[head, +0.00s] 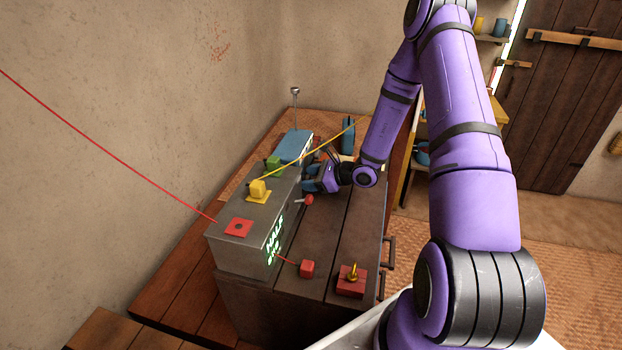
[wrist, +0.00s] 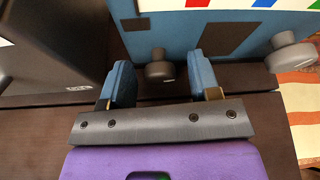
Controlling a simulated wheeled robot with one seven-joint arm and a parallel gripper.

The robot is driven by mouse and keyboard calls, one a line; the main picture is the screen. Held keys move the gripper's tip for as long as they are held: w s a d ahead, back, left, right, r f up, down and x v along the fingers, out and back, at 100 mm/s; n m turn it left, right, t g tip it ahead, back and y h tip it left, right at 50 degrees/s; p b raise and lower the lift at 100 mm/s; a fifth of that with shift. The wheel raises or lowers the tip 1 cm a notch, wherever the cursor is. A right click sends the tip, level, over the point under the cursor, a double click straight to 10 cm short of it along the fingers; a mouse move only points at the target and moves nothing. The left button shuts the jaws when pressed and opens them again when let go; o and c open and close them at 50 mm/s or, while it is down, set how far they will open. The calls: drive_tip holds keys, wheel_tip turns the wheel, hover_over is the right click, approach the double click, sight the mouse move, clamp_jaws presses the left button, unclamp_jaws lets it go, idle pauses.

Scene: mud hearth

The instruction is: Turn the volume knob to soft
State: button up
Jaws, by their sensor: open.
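A blue radio-like box (head: 293,146) stands on the dark bench behind a grey box. In the wrist view the blue front (wrist: 178,38) fills the top and carries two round grey knobs. One knob (wrist: 159,71) sits between my fingertips, with a gap visible on both sides. The other knob (wrist: 292,53) is further right, outside the fingers. I cannot tell from any marking which is the volume knob. My gripper (head: 313,178) is open, its two blue fingers (wrist: 161,68) pointing at the blue front. In the head view the knobs are hidden.
The grey box (head: 226,252) with a green lit display stands close to my gripper's left. A red-ended lever (head: 309,200) sticks out from it. A yellow cord passes above.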

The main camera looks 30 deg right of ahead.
drive_tip(key=c, duration=0.9)
drive_tip(key=shift+c, duration=0.2)
drive_tip(key=m+g+y, duration=0.1)
drive_tip(key=m, duration=0.2)
drive_tip(key=shift+w+d, duration=0.1)
drive_tip(key=shift+m+g+y, duration=0.7)
drive_tip(key=shift+m+y, duration=0.1)
drive_tip(key=shift+m, duration=0.3)
drive_tip(key=o, duration=0.9)
